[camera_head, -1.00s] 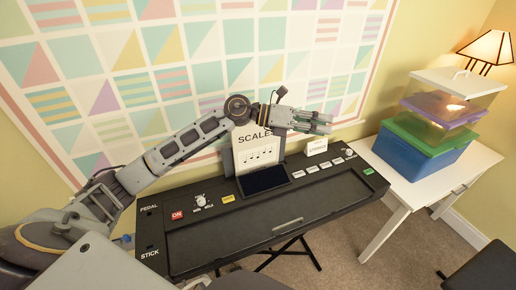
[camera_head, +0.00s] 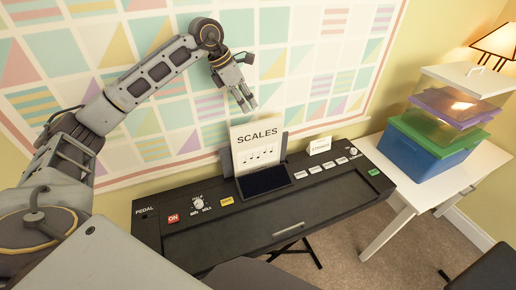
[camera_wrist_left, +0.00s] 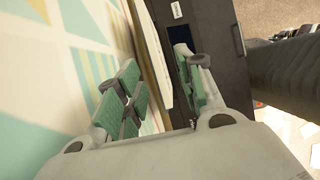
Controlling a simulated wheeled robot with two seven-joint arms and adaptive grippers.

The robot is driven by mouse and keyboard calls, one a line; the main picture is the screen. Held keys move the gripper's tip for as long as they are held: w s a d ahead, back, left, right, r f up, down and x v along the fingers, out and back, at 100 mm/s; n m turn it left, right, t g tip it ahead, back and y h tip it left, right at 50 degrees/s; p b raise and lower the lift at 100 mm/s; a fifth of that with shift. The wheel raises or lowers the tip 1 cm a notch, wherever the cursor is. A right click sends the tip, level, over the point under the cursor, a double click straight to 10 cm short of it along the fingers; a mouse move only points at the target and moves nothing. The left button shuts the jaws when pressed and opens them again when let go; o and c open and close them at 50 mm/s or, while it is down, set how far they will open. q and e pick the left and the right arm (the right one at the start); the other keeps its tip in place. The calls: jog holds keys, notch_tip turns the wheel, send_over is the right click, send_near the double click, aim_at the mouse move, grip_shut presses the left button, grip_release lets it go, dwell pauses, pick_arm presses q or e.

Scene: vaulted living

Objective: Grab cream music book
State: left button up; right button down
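The cream music book (camera_head: 257,146), marked "SCALES" with notes, stands upright against the dark rest at the back of the black keyboard (camera_head: 300,232). My left gripper (camera_head: 244,102) hangs just above the book's top edge, fingers pointing down and apart. In the left wrist view my left gripper (camera_wrist_left: 160,88) is open, and the cream book (camera_wrist_left: 150,52) shows edge-on between its green-padded fingers. I cannot tell whether either finger touches it. My right gripper is not in view.
A small white "STRINGS" card (camera_head: 320,146) stands on the keyboard to the right of the book. Stacked coloured bins (camera_head: 432,140) sit on a white table (camera_head: 412,188) at right, by a lit lamp (camera_head: 495,42). The patterned wall (camera_head: 190,100) is close behind the book.

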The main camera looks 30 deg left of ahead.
aim_at(252, 123)
pick_arm(q)
jog(key=shift+s+a+r+y, duration=0.1)
jog(key=shift+a+r+y, duration=0.2)
jog(key=shift+a, duration=0.35)
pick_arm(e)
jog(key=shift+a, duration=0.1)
pick_arm(q)
jog(key=shift+f, duration=0.15)
jog(key=x, duration=0.7)
jog(key=shift+d+p, duration=0.1)
jog(key=shift+p, duration=0.3)
jog(key=shift+w+d+f, duration=0.15)
jog(key=shift+w+f, duration=0.1)
jog(key=shift+f, duration=0.4)
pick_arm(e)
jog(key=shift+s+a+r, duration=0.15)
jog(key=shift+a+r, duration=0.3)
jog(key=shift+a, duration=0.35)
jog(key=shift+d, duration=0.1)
